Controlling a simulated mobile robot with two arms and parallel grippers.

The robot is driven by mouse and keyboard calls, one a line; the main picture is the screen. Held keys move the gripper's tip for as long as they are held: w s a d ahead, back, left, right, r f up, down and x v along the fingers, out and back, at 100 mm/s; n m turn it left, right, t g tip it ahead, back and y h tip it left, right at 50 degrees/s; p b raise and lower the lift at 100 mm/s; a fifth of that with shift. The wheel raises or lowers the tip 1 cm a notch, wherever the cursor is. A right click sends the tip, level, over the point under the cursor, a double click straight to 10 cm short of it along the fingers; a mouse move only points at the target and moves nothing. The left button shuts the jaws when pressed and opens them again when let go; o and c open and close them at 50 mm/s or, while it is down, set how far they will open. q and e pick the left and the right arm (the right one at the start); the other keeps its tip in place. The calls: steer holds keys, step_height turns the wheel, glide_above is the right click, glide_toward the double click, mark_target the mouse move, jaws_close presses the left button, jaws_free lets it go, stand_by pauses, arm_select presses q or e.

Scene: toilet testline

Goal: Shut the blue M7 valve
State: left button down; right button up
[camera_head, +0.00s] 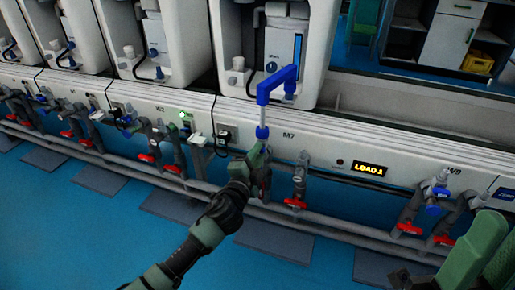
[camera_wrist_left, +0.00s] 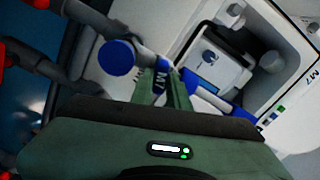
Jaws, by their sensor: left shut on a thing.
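My left gripper (camera_head: 258,162) is at the M7 station, under the blue end of a hose fitting. A round blue cap (camera_wrist_left: 117,57) shows beside the fingers. In the head view the gripper hides most of the valve. Green parts of my right arm (camera_head: 478,252) show at the lower right edge; whether its jaws are open cannot be made out.
Red-handled valves (camera_head: 295,203) sit along the grey pipes nearby. Another blue valve (camera_head: 433,209) is at the right. The blue floor in front is open.

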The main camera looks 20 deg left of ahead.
arm_select(q)
steer(key=shift+m, duration=0.5)
steer(key=shift+d+f+m+p, duration=0.1)
steer(key=shift+m+p, duration=0.7)
steer(key=shift+m, duration=0.9)
steer(key=c, duration=1.4)
jaws_free()
steer(key=shift+o, duration=0.2)
steer(key=s+p, duration=0.1)
steer(key=s, duration=0.6)
steer(key=shift+s, duration=0.4)
